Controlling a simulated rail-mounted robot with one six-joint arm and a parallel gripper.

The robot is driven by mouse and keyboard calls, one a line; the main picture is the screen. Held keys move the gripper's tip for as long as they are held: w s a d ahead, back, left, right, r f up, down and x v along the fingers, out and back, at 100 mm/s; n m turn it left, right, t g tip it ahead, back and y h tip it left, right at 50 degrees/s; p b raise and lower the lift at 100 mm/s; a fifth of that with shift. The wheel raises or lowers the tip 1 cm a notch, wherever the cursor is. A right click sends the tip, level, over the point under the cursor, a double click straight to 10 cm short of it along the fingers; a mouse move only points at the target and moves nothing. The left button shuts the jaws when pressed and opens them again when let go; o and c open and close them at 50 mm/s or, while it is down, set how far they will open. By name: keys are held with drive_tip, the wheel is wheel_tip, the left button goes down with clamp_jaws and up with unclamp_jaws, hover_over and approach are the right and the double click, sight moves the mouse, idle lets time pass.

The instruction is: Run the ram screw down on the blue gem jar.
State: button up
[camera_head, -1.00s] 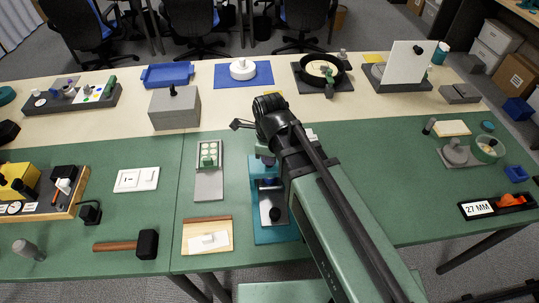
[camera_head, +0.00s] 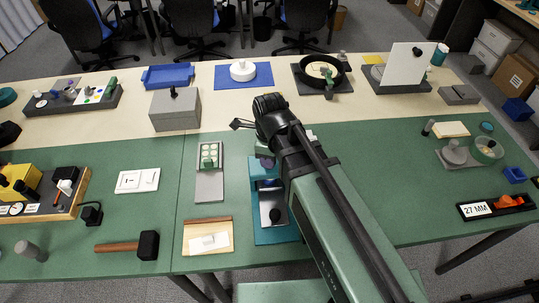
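A teal press (camera_head: 275,236) stands on the green table at the centre, partly behind my arm. Its base plate is teal, with a pale plate and a black knob (camera_head: 275,215) at its front. A small dark purple part (camera_head: 266,162) shows at the top of the press, close beside my arm; I cannot tell whether it belongs to the ram screw or to a jar. The blue gem jar is not clearly visible. My arm reaches over the press from the lower right. My gripper's fingertips are hidden behind the arm, so their opening and any hold cannot be seen.
A grey stand with a green-framed tray (camera_head: 209,157) is left of the press. A wooden board with a white card (camera_head: 208,237) and a mallet (camera_head: 147,245) lie in front left. A grey box (camera_head: 175,110) stands behind.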

wheel_tip(320, 180, up, 10)
drive_tip(key=p, duration=0.9)
